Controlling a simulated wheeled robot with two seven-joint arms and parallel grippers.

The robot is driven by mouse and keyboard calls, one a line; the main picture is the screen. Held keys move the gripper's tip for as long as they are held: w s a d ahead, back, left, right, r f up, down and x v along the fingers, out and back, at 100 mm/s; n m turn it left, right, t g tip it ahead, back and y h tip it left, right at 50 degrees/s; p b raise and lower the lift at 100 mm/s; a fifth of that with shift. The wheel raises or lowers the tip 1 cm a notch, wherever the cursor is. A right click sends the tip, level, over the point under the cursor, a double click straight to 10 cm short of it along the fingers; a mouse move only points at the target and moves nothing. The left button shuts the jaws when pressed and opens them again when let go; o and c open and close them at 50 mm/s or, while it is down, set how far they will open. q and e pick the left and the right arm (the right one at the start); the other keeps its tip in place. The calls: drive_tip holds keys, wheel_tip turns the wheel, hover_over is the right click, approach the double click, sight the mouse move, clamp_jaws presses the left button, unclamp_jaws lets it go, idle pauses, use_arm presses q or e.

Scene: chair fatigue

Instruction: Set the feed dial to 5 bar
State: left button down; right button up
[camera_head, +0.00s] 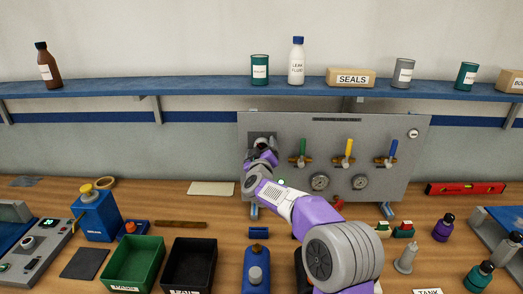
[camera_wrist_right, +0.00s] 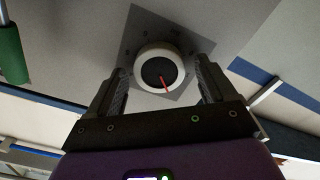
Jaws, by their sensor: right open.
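The feed dial is a round knob with a white rim, a dark face and a red pointer line, on a dark square plate. In the right wrist view the dial (camera_wrist_right: 150,62) sits between the two fingers of my right gripper (camera_wrist_right: 160,66), which is open around it. The red pointer runs toward the lower right of that picture. The scale marks are too small to read. In the head view my right gripper (camera_head: 262,147) is at the left end of the grey panel (camera_head: 320,135), covering most of the dial. My left gripper is out of view.
Green (camera_head: 302,147), yellow (camera_head: 349,149) and blue (camera_head: 393,149) levers stand right of the dial, above two gauges (camera_head: 320,182). A blue shelf (camera_head: 210,88) runs above. The bench holds a green bin (camera_head: 135,240), a black bin (camera_head: 190,243) and small bottles.

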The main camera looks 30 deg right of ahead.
drive_tip(key=shift+c, duration=0.5)
drive_tip(key=c, duration=1)
drive_tip(key=shift+o, duration=0.2)
